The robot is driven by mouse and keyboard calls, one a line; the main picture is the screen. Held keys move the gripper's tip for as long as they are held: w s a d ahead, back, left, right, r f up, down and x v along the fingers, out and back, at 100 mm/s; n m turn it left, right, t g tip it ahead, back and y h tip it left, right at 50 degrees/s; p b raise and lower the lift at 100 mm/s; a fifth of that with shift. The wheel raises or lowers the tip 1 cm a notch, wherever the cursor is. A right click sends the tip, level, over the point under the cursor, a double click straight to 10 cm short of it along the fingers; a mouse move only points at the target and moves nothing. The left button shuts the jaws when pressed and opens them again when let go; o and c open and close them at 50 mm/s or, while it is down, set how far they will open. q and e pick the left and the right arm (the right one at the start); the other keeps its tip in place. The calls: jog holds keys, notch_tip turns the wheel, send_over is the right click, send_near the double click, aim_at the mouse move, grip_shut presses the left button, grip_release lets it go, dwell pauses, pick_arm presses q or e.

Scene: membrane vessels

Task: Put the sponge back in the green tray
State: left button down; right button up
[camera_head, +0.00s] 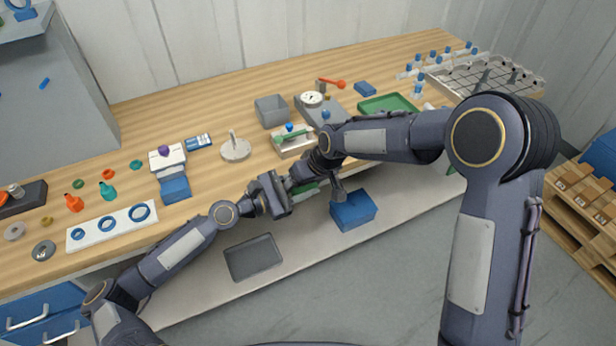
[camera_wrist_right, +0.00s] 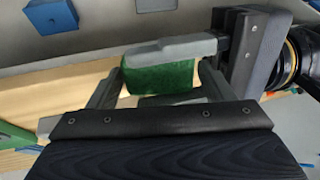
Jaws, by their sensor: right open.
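The sponge is a green block between my two grippers, at the bench's front edge. The right wrist view shows the sponge (camera_wrist_right: 158,76) best; in the head view only a sliver of green (camera_head: 304,188) shows. My left gripper (camera_head: 290,188) reaches in from the left, its pale grey finger (camera_wrist_right: 172,50) lying along the sponge; it appears shut on it. My right gripper (camera_head: 320,184) is open, its fingers (camera_wrist_right: 160,72) on either side of the sponge. Whether they touch it is unclear. The green tray (camera_head: 372,104) lies at the back right of the bench, partly behind my right arm.
A blue bin (camera_head: 353,211) and a grey tray (camera_head: 253,262) lie below the bench's front edge. A green-handled fixture (camera_head: 293,141) stands just behind my grippers. A grey open box (camera_head: 271,110) and a dial gauge (camera_head: 312,99) stand behind it. A wire rack (camera_head: 487,75) is at the far right.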

jog(key=shift+c, duration=0.2)
jog(key=c, duration=0.7)
pick_arm(q)
jog(key=c, duration=0.7)
grip_release()
jog(key=shift+c, duration=0.2)
pick_arm(e)
jog(key=shift+c, duration=0.3)
pick_arm(q)
jog(key=shift+a, duration=0.1)
